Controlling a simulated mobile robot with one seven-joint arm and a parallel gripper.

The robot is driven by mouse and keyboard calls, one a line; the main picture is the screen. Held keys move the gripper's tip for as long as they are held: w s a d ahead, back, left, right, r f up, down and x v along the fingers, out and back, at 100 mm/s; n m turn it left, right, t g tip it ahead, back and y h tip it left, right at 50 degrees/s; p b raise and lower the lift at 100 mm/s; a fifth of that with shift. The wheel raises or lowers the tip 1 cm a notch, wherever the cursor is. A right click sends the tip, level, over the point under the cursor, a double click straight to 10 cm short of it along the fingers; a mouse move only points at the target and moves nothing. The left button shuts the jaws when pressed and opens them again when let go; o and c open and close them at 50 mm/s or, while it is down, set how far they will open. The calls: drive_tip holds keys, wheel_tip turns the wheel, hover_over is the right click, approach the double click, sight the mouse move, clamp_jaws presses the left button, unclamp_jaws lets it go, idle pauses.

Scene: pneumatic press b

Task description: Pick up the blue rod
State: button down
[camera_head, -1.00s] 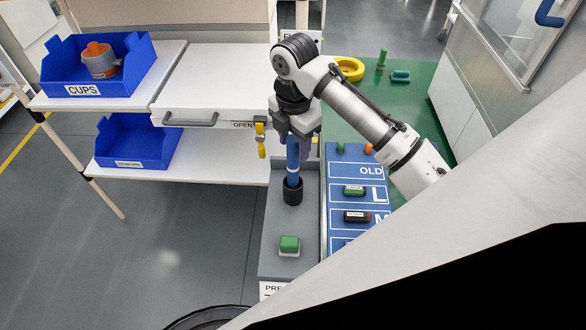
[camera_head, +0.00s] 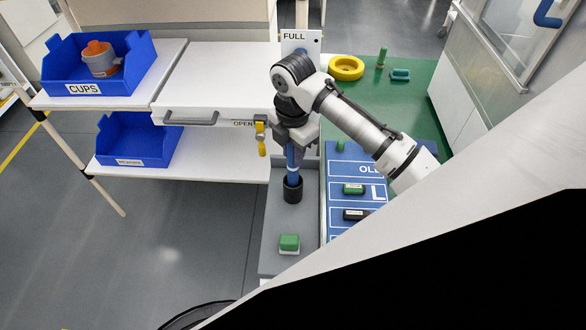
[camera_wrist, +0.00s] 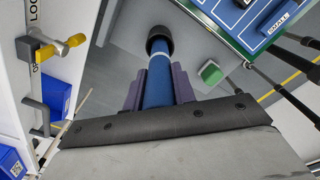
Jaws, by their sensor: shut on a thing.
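The blue rod (camera_head: 292,160) stands upright, with its lower end at a black cylindrical piece (camera_head: 292,189) over the grey base. My gripper (camera_head: 291,148) is shut on the upper part of the rod. In the wrist view the blue rod (camera_wrist: 158,82) runs between the purple finger pads of my gripper (camera_wrist: 157,88), with a pale ring near its far end. The black piece (camera_wrist: 159,38) surrounds or caps that far end; I cannot tell whether it is fixed to the rod.
A green button (camera_head: 289,243) is on the grey base. A yellow valve handle (camera_head: 261,138) is just left of my gripper. A blue labelled board (camera_head: 350,172) with small parts lies to the right. Blue bins (camera_head: 133,75) and a white drawer stand at the left.

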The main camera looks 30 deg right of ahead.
drive_tip(key=shift+r, duration=0.1)
wheel_tip(320, 180, up, 31)
drive_tip(key=p, duration=1.1)
idle(0.8)
